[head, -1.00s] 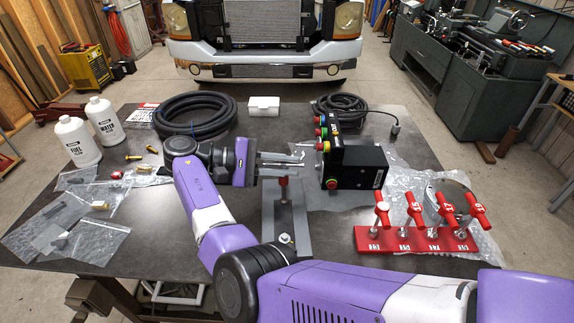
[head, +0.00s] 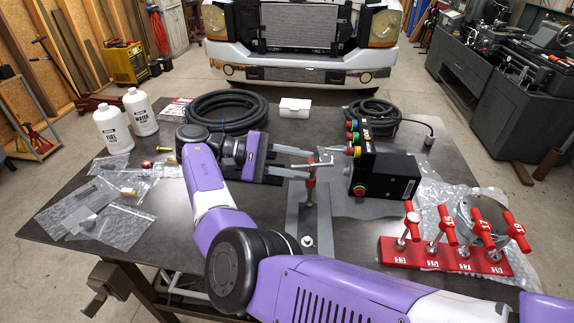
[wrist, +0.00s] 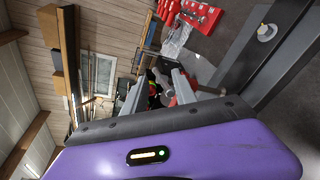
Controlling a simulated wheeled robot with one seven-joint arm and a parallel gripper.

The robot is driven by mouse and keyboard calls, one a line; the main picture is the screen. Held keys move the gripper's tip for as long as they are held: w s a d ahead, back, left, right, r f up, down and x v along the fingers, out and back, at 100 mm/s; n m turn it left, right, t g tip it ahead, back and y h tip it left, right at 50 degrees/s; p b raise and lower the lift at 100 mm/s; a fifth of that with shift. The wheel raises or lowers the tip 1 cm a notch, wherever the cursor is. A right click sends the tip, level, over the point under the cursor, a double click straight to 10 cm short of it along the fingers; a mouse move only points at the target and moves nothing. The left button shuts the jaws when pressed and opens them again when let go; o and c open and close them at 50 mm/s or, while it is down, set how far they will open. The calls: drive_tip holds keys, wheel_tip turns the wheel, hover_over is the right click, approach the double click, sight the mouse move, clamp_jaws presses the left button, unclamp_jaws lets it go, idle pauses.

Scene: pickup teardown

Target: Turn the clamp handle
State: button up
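The clamp stands on a grey plate (head: 318,228) near the table's middle. It has an upright red stem (head: 311,183) and a thin metal cross handle (head: 322,161) at its top. My gripper (head: 299,162) comes in from the left at handle height. Its two grey fingers are spread apart, with the fingertips beside the handle's left part. I cannot tell whether they touch it. The wrist view shows the two fingers (wrist: 160,88) apart, with dark and red shapes beyond that I cannot separate clearly.
A black box with coloured buttons (head: 390,177) stands close right of the clamp. A red rack (head: 445,256) with several red T-handles is at the front right.

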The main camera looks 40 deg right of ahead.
drive_tip(key=shift+b+v, duration=0.95)
drive_tip(key=shift+v, duration=0.9)
